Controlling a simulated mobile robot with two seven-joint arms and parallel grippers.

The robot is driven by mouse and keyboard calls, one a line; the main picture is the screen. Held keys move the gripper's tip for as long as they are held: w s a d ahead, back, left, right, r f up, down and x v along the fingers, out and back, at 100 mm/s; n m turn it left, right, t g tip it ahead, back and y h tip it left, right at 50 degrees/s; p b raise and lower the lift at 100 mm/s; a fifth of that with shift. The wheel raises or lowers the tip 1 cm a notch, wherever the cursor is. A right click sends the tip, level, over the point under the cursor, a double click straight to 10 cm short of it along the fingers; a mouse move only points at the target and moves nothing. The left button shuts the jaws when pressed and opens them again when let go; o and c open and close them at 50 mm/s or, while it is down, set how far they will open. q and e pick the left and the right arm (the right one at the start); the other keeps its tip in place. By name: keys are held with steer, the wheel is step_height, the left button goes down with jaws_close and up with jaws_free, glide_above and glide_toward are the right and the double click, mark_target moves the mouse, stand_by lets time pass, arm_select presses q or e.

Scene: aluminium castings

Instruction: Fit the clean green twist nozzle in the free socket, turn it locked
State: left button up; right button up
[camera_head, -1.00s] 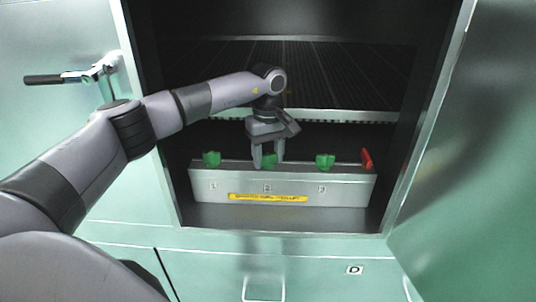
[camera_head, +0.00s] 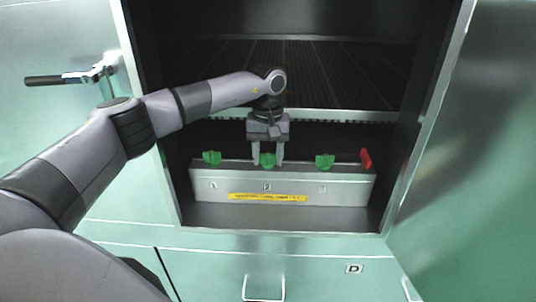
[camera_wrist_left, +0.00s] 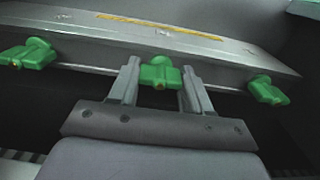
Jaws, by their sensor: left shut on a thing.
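Three green twist nozzles stand in a row on top of a grey manifold block (camera_head: 330,190): one at socket 1 (camera_head: 211,158), one at socket 2 (camera_head: 267,161) and one at socket 3 (camera_head: 325,162). My left gripper (camera_head: 268,160) points down at socket 2, with one finger on each side of the middle nozzle, shut on it. The left wrist view shows this nozzle (camera_wrist_left: 160,73) between the fingers of my left gripper (camera_wrist_left: 160,78); its lower part is hidden in the head view. My right gripper is not in view.
A red lever (camera_head: 366,158) stands at the block's right end. A yellow label strip (camera_head: 267,198) is on its front. The block sits inside a dark cabinet with a slatted rack (camera_head: 330,75) behind. An open green door (camera_head: 470,170) is at right; a drawer handle (camera_head: 263,289) is below.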

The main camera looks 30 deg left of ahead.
arm_select(q)
steer(key=o, duration=1.1)
